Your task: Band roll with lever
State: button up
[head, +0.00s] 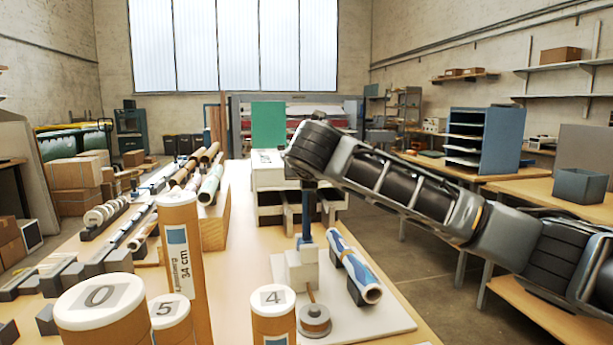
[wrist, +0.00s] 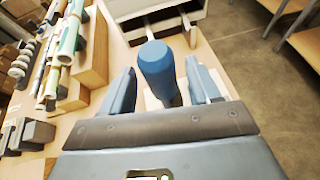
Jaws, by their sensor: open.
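The lever's blue rounded handle (wrist: 157,68) stands between the two fingers of my gripper (wrist: 160,72) in the wrist view. The fingers are open, with a gap visible on each side of the handle. In the head view the blue lever (head: 306,222) rises from a white block-shaped base (head: 300,268) under the end of my arm. A blue and white roll (head: 354,266) lies on dark supports just right of that base, on a pale board (head: 385,318). My fingertips are hard to make out in the head view.
A grey spool (head: 315,320) with a thin rod stands in front of the lever base. Upright tubes (head: 181,260) marked with numbers crowd the front left. Racked rolls (head: 210,183) lie farther left. A white drawer unit (head: 268,180) stands behind the lever.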

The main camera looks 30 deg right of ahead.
jog(key=v, duration=0.6)
jog(key=shift+s+b, duration=0.25)
jog(key=shift+b, duration=0.05)
jog(key=shift+a, duration=0.15)
